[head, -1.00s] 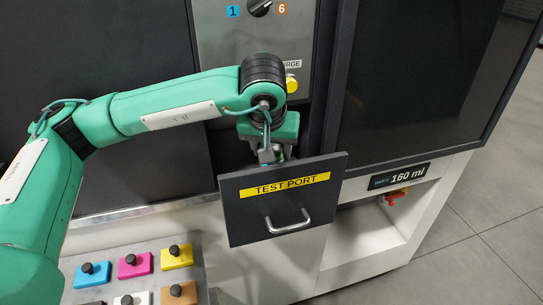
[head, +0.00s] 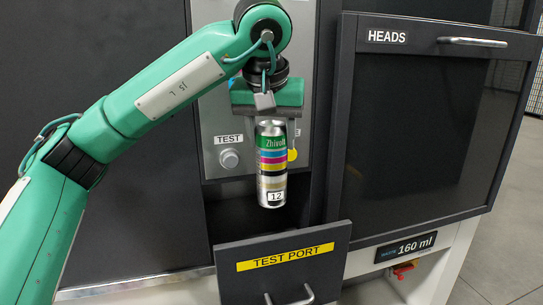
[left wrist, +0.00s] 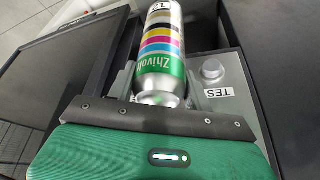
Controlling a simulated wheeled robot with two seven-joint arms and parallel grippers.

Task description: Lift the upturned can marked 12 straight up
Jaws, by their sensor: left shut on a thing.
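The can marked 12 (head: 271,165) is silver with green, blue, pink, yellow and black bands, and a white 12 label near its lower end. It hangs about upright below my left gripper (head: 270,125), which is shut on its upper end. The can is in the air above the open TEST PORT drawer front (head: 285,268), clear of it. In the left wrist view the can (left wrist: 160,45) sticks out from between the fingers of my left gripper (left wrist: 163,85). My right gripper is not in view.
Behind the can is a grey panel with a TEST button (head: 229,159) and a yellow button (head: 292,155) partly hidden by the can. A dark HEADS door (head: 425,120) stands at the right, above a 160 ml display (head: 405,247).

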